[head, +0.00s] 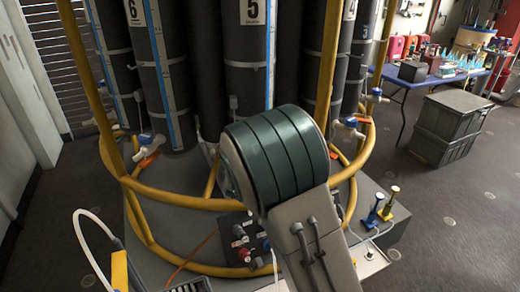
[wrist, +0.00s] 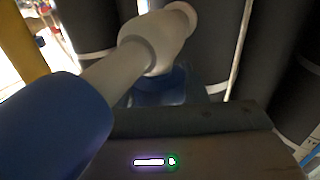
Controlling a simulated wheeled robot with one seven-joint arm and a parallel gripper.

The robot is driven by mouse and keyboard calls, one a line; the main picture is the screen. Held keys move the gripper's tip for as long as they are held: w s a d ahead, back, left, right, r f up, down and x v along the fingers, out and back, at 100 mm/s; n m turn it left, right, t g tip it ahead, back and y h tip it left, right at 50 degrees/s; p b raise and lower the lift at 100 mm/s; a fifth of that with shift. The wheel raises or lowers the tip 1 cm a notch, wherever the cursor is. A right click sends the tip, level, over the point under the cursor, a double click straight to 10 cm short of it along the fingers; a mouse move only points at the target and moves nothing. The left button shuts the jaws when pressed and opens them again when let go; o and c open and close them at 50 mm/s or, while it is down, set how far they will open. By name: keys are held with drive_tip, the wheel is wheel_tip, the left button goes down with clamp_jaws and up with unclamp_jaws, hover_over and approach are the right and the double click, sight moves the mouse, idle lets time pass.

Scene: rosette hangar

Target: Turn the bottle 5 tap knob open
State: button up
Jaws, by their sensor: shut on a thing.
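Bottle 5 (head: 250,60) is a tall dark cylinder with a white "5" label, standing in the rosette in the head view. My large green-banded arm link hides its lower end and its tap there, and also hides my gripper. In the wrist view a white tap body (wrist: 152,47) with a thick blue end (wrist: 50,128) crosses the left side close to the camera. Its blue knob (wrist: 160,85) sits below the white body, at the edge of my gripper (wrist: 165,95). My gripper is shut on this knob; the fingertips are mostly hidden, and the knob's turn angle is unclear.
Yellow rails (head: 185,202) ring the bottles close to my arm. Neighbouring taps with blue and orange parts hang at left (head: 150,141) and right (head: 349,129). A control panel (head: 245,245) lies below. A grey crate (head: 450,128) and blue table (head: 400,80) stand right.

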drive_tip(key=shift+r+n+y+b, duration=0.1)
drive_tip(key=shift+n+y+b, duration=0.3)
drive_tip(key=shift+y+b, duration=0.15)
drive_tip(key=o, duration=1)
drive_tip(key=s, duration=0.4)
drive_tip(key=s+a+b, duration=0.1)
drive_tip(key=s, duration=0.4)
drive_tip(key=s+a, duration=0.1)
drive_tip(key=s, duration=0.3)
drive_tip(key=shift+s+a+b, duration=0.1)
drive_tip(key=shift+s+b, duration=0.15)
drive_tip(key=shift+b, duration=0.05)
